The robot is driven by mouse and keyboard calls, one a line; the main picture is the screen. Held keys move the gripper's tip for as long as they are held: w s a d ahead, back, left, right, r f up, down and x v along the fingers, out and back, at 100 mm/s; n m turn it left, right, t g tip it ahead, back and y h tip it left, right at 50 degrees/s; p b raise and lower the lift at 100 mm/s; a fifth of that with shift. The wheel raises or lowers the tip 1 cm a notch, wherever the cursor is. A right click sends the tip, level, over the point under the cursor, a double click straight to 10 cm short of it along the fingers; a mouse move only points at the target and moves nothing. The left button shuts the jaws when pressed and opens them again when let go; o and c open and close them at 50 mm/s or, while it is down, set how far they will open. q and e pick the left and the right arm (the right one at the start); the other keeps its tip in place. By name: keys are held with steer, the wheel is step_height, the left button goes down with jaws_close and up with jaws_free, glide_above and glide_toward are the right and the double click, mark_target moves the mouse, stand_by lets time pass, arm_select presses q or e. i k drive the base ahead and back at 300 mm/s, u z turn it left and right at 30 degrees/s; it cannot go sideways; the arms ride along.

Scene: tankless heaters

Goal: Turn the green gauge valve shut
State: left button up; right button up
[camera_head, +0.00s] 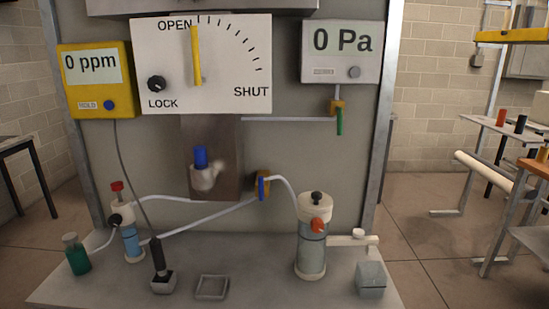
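The green gauge valve has a green handle (339,122) that hangs straight down from a small brass body (337,104). It sits below the pressure gauge (340,52), a grey box that reads 0 Pa. A thin grey pipe (285,119) runs level from the valve to the left, and a short vertical pipe links it up to the gauge. Neither of my grippers is in view, and nothing touches the valve.
A white dial panel (225,90) has its yellow pointer near OPEN. Left of it is a yellow 0 ppm meter (88,95). A blue-handled valve (261,188) is lower. Pump cylinders (312,255) and small items stand on the bench (225,250). Space before the green handle is clear.

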mark_target(339, 110)
steer(key=z, duration=2.15)
steer(key=i, duration=2.75)
steer(key=u, duration=2.7)
